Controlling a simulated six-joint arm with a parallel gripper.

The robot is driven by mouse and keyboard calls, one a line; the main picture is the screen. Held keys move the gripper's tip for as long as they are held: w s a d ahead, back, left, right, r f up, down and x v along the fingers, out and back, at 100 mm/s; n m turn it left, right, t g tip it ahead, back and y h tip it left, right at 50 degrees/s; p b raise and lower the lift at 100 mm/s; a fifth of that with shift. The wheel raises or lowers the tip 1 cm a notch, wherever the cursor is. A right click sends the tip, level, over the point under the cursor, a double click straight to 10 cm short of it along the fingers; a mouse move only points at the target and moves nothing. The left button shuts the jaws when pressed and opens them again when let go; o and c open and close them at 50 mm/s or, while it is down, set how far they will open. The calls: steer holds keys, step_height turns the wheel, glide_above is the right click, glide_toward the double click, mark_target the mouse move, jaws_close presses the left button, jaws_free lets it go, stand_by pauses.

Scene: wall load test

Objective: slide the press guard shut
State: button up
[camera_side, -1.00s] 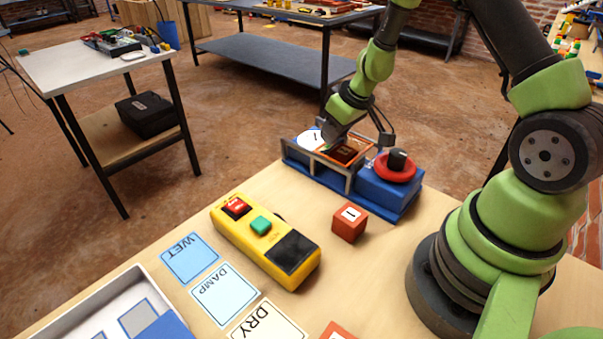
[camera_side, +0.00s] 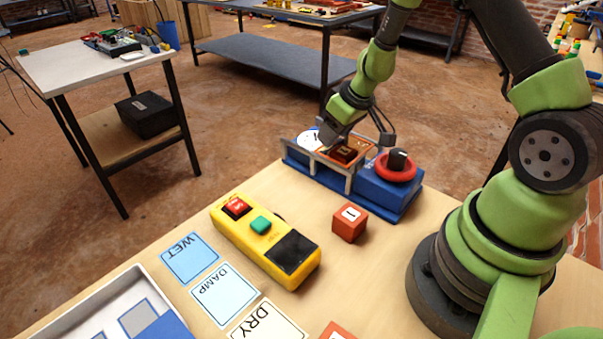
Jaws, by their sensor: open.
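The press (camera_side: 385,192) is a blue unit at the back of the wooden bench, with a red ring and black knob on its right and a white round dial (camera_side: 308,140) at its left. Its guard (camera_side: 334,172) looks like a grey frame along the front of the press; how far it is slid is hard to tell. A dark red block (camera_side: 343,154) lies in the orange-edged bay in the middle. My gripper (camera_side: 335,143) is open at the left side of this bay, close over the frame. Its fingertips are small and partly hidden, so I cannot tell whether they touch the guard.
A yellow control box (camera_side: 264,242) with red and green buttons lies in front of the press. An orange-red cube (camera_side: 349,222) stands between them. WET (camera_side: 190,258), DAMP (camera_side: 225,294) and DRY (camera_side: 268,325) cards and a white tray (camera_side: 85,307) are nearer.

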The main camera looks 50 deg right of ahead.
steer(key=shift+r, duration=3.5)
